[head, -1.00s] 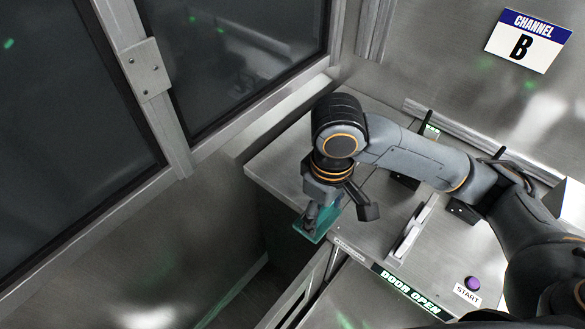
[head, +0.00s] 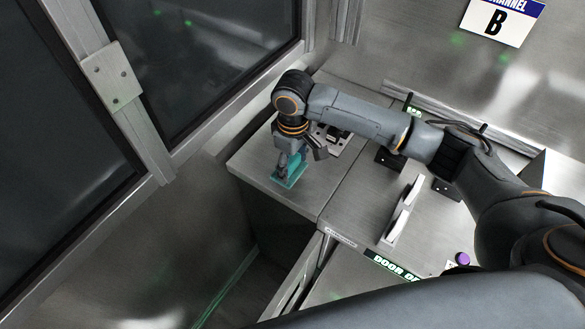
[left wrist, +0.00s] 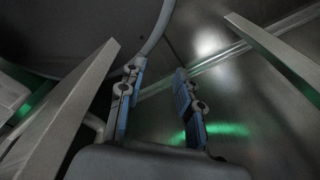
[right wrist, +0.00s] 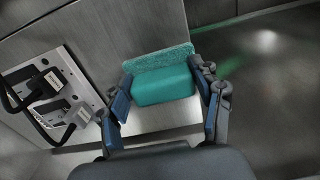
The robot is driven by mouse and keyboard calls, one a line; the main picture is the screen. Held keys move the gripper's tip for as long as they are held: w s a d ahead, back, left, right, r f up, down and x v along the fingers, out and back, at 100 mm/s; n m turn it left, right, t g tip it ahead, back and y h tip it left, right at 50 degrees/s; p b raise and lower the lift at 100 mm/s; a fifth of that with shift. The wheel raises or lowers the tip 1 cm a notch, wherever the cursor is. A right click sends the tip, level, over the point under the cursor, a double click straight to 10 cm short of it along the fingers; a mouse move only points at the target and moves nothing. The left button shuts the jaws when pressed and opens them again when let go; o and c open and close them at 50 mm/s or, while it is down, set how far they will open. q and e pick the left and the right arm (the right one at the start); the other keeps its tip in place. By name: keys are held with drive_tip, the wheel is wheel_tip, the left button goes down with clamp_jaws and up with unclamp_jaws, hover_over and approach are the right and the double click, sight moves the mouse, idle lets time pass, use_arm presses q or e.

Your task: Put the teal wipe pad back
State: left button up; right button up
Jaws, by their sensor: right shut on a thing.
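The teal wipe pad (head: 287,174) is at the left end of the metal counter in the head view. It also shows in the right wrist view (right wrist: 163,82), a teal block with a rougher, wider layer on its far side. My right gripper (head: 291,165) is shut on the pad, with one finger on each side of it in the right wrist view (right wrist: 163,98). I cannot tell whether the pad touches the counter top (head: 252,165). My left gripper (left wrist: 152,98) is open and empty in the left wrist view, its fingers well apart. It is not visible in the head view.
A plate with black-handled fittings (right wrist: 50,95) is beside the pad. A white bar handle (head: 403,208), a purple button (head: 462,258) and a door label (head: 390,265) are on the right part of the counter. Glass-panelled doors (head: 200,70) stand at the left.

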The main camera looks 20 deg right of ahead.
sight(293, 171)
drive_tip(key=shift+w+f, duration=0.2)
drive_tip(key=shift+f, duration=0.05)
wheel_tip(293, 171, down, 2)
drive_tip(key=shift+w+d+f+p, duration=0.1)
drive_tip(key=shift+f+p, duration=0.05)
drive_tip(key=shift+p, duration=0.25)
drive_tip(key=shift+f, duration=0.35)
use_arm(q)
drive_tip(key=shift+s+r, duration=0.4)
drive_tip(key=shift+s, duration=0.2)
use_arm(e)
drive_tip(key=shift+f, duration=0.25)
drive_tip(key=o, duration=1)
use_arm(q)
drive_tip(key=shift+a, duration=0.1)
drive_tip(key=shift+w, duration=0.1)
use_arm(e)
drive_tip(key=shift+r, duration=0.1)
use_arm(q)
drive_tip(key=shift+w+f+b, duration=0.1)
drive_tip(key=shift+f+b, duration=0.55)
use_arm(e)
wheel_tip(293, 171, up, 12)
